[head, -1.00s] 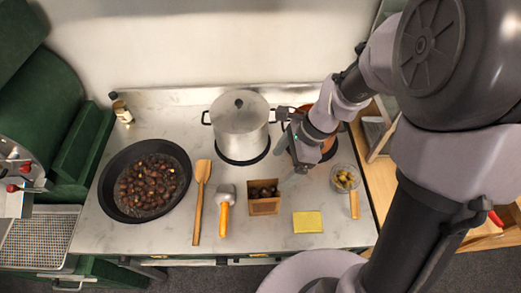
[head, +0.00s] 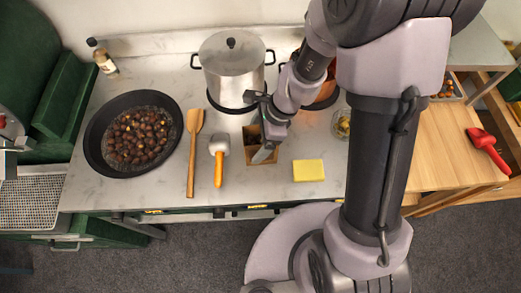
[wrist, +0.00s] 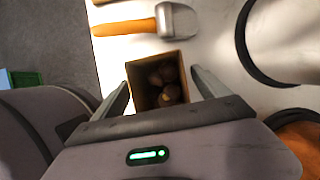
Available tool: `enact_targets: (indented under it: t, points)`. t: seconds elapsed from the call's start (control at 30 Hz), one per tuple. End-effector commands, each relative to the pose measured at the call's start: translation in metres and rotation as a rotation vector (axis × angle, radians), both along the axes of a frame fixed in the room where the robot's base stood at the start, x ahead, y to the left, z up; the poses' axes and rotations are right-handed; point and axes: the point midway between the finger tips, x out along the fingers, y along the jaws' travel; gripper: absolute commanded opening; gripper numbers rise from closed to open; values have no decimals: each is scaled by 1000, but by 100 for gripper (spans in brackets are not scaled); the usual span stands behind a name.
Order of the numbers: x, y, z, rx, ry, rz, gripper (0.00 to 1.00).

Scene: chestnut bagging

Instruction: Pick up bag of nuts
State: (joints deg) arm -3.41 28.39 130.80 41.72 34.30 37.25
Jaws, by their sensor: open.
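In the wrist view the bag (wrist: 136,94) shows from above, with several dark chestnuts (wrist: 166,84) inside. My gripper (head: 262,148) is over the bag. In the wrist view my gripper (wrist: 160,88) is open, with one finger on each side of the bag. I cannot tell whether the fingers touch it.
A pan of chestnuts (head: 92,150) is farther left. A steel pot (head: 231,75) stands behind. A yellow sponge (head: 308,170) lies right, with clear counter around it.

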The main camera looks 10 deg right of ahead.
Motion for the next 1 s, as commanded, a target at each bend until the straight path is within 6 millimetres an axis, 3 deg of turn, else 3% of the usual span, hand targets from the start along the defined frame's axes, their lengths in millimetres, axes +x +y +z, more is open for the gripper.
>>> enact_targets:
  t: [0.7, 1.0]
  points:
    - [0, 0, -5, 0, 0, 0, 84]
    - [0, 0, -5, 0, 0, 0, 25]
